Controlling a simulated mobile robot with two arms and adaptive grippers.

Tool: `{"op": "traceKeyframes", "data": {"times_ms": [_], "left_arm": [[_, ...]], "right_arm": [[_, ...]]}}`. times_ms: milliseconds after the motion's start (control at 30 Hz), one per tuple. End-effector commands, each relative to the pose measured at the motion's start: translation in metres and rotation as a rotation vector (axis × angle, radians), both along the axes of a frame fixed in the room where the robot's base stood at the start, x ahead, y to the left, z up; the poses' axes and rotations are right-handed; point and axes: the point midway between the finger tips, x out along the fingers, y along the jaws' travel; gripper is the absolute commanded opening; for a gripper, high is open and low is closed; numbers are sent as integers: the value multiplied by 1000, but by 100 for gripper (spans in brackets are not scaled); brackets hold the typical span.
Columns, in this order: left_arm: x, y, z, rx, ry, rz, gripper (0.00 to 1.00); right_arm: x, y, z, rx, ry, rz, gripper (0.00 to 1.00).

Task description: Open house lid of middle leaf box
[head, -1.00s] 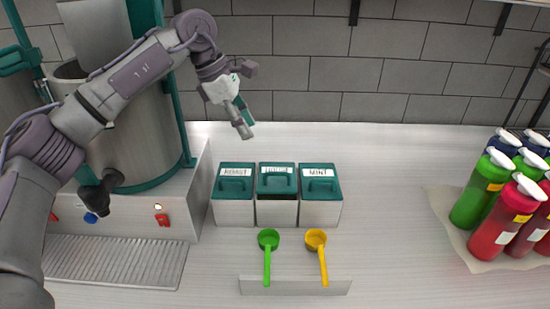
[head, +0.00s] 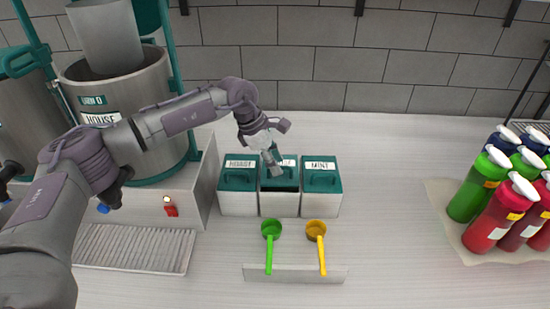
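The middle leaf box (head: 279,205) stands between two like boxes on the counter. My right gripper is out of view.
A green scoop (head: 270,248) and a yellow scoop (head: 319,248) rest on a low holder (head: 295,274) in front of the boxes. A large metal dispenser (head: 140,110) stands at the left. Several bottles (head: 490,210) stand at the right. The counter between boxes and bottles is clear.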

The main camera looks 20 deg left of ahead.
Motion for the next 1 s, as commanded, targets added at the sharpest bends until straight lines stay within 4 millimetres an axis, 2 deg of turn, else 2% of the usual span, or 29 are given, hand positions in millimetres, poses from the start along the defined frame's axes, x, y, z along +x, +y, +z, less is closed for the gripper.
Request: {"op": "traceKeyframes", "data": {"times_ms": [167,267,400,1000], "left_arm": [[0,0,-1,0,0,0,37],[0,0,0,0,1,0,24],[0,0,0,0,1,0,1],[1,0,4,-11,36,2,0]], "right_arm": [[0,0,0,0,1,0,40],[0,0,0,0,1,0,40],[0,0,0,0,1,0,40],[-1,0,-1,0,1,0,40]]}}
